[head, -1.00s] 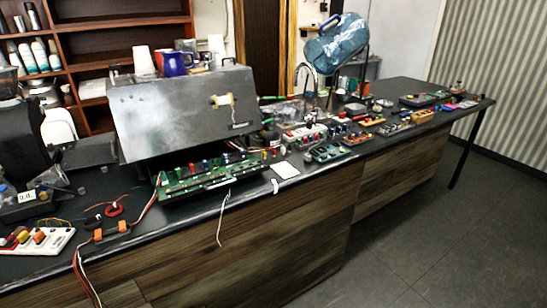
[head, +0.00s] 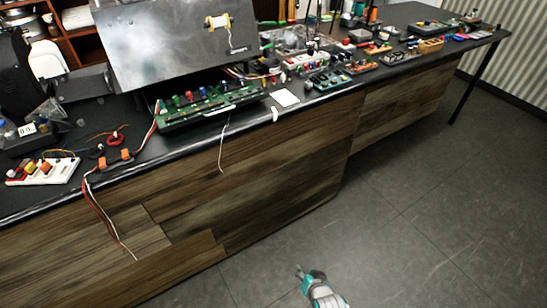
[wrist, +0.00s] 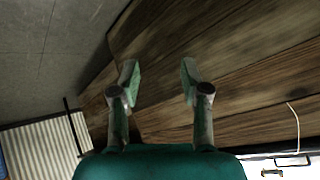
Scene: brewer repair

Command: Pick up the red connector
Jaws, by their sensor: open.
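Several small red parts are in the head view, and I cannot tell which is the red connector. Some sit among blue and other coloured parts on a long green circuit board (head: 212,110) at the counter's front edge. Others are on a white block (head: 45,170) at the left end of the counter. My gripper (head: 300,271) is low over the floor in front of the counter, well apart from these parts. In the wrist view my gripper (wrist: 159,72) has its two fingers spread with nothing between them. The wrist view shows no red part.
The dark counter (head: 130,169) has a wood-panelled front. A grey metal brewer housing (head: 170,45) stands behind the green board. Loose wires (head: 95,205) hang over the front edge. More small modules crowd the counter to the right. The tiled floor (head: 420,240) is clear.

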